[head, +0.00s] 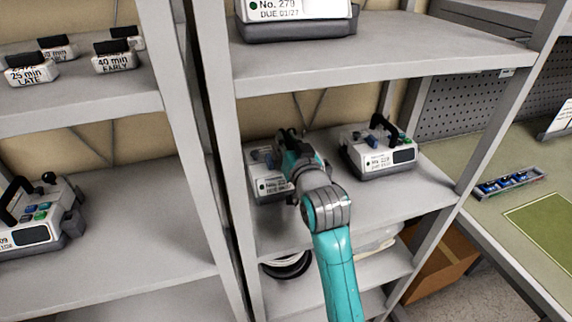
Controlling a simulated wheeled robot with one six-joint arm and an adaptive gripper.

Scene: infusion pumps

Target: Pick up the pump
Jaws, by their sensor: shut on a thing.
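A white and grey pump (262,187) with a label starting "No." is on the middle shelf (400,200) of the right rack. My gripper (284,146) reaches over it from the front right and is shut at its top, where a dark handle shows. My wrist hides the right part of this pump and much of the grip. I cannot tell if the pump is lifted off the shelf. A second pump (378,158) with a black handle and a label stands on the same shelf, just to the right.
Another pump (295,18) sits on the shelf above. A left rack holds a pump (38,222) and small timer-labelled blocks (115,58). Grey rack posts (222,150) stand close left of my gripper. A workbench with a green mat (545,225) is at right.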

